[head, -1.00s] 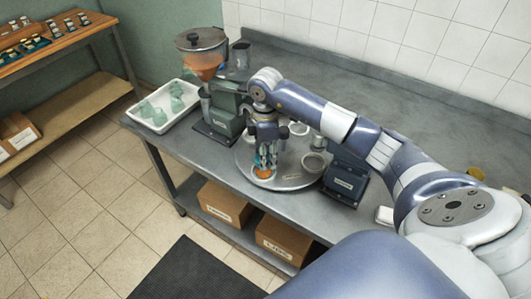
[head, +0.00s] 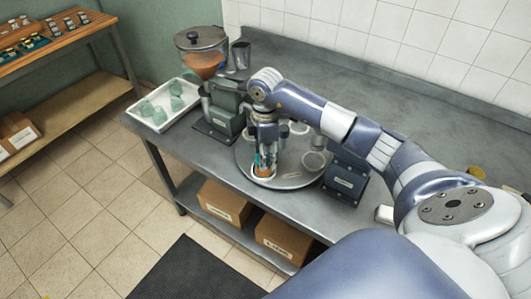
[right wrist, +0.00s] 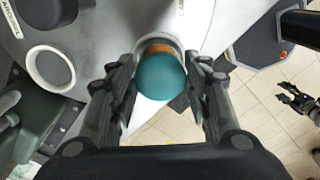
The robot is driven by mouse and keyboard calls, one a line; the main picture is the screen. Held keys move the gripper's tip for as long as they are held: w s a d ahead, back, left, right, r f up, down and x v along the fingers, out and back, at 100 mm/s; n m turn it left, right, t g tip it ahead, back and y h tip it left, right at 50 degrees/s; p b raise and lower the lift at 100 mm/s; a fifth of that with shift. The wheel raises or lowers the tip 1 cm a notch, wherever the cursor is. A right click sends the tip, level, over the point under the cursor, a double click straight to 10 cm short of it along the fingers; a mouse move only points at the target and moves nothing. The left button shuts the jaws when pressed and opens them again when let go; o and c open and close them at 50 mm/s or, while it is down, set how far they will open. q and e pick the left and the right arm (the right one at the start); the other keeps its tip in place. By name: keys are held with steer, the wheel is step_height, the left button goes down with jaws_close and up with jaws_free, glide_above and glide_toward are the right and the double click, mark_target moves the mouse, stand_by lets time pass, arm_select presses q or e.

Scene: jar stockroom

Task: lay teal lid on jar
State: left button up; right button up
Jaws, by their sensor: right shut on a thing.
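The teal lid (right wrist: 160,78) is held between the fingers of my right gripper (right wrist: 160,88), which also shows in the head view (head: 265,158), pointing down over the turntable. The jar with orange contents (head: 264,172) stands at the turntable's front edge, just under the gripper. In the right wrist view the lid covers most of this jar, leaving a strip of orange and pale rim (right wrist: 158,47). I cannot tell whether lid and jar touch. My left gripper (right wrist: 281,97) shows small at the right of the wrist view, empty with its fingers apart, over the floor.
The round turntable (head: 290,181) carries several other open jars, one at its right (head: 315,160). A green filling machine (head: 226,110) stands to its left, with a white tray (head: 149,122) of teal lids beyond. A dark box (head: 345,178) stands at the right.

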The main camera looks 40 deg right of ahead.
stand_by(0.3)
steer(key=o, duration=0.8)
steer(key=o, duration=0.4)
steer(key=shift+r+p, duration=2.8)
steer(key=shift+r, duration=0.7)
